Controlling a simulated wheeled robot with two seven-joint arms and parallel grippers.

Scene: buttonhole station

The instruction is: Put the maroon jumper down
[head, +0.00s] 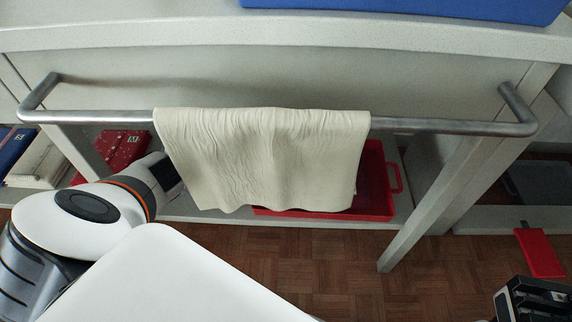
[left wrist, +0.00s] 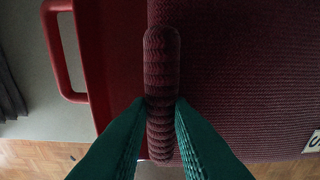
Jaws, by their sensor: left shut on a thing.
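The maroon jumper (left wrist: 240,70) fills the right of the left wrist view, a ribbed knit with a small pale label at its lower right edge. A thick ribbed fold of it (left wrist: 161,70) stands between the teal fingertips of my left gripper (left wrist: 160,108), which is shut on it. The jumper lies over or in a red tray (left wrist: 98,60) with a handle on its left; I cannot tell whether it rests on the tray floor. In the head view my left gripper is hidden behind a hanging cream cloth. My right gripper (head: 532,300) is at the lower right corner, its jaws unclear.
The cream cloth (head: 265,155) hangs over a metal rail (head: 440,126) in front of the shelf. The red tray (head: 385,205) shows below and right of it. Red patterned items (head: 122,150) and books (head: 38,160) stand left. A slanted post (head: 440,200) stands right.

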